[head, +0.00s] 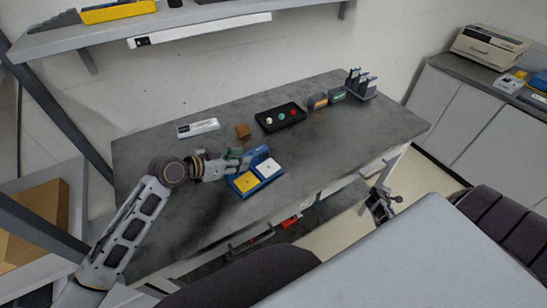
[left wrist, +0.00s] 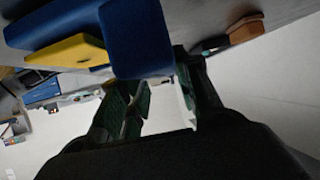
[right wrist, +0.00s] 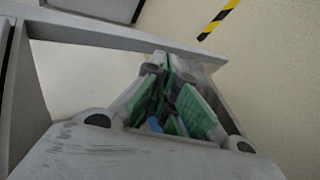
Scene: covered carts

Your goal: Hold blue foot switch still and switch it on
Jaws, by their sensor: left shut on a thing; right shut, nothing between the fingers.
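The blue foot switch (head: 262,184) sits on the grey worktable, with a yellow pedal (head: 245,182) and a white pedal (head: 268,168) side by side. My left gripper (head: 243,157) is at its back edge, shut on its raised blue part. The left wrist view shows that blue part (left wrist: 138,38) at the fingers (left wrist: 157,95), with the yellow pedal (left wrist: 68,52) beside it. The contact itself is partly hidden. My right gripper (head: 380,206) is away to the right, off the table's front edge. The right wrist view shows its fingers (right wrist: 168,92) closed together and empty.
The worktable (head: 340,150) also holds a black tray with coloured buttons (head: 281,117), a brown block (head: 243,130), a white strip (head: 198,128) and small upright items (head: 360,84) at the far right. The tabletop's right part is clear. A shelf (head: 180,22) hangs above.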

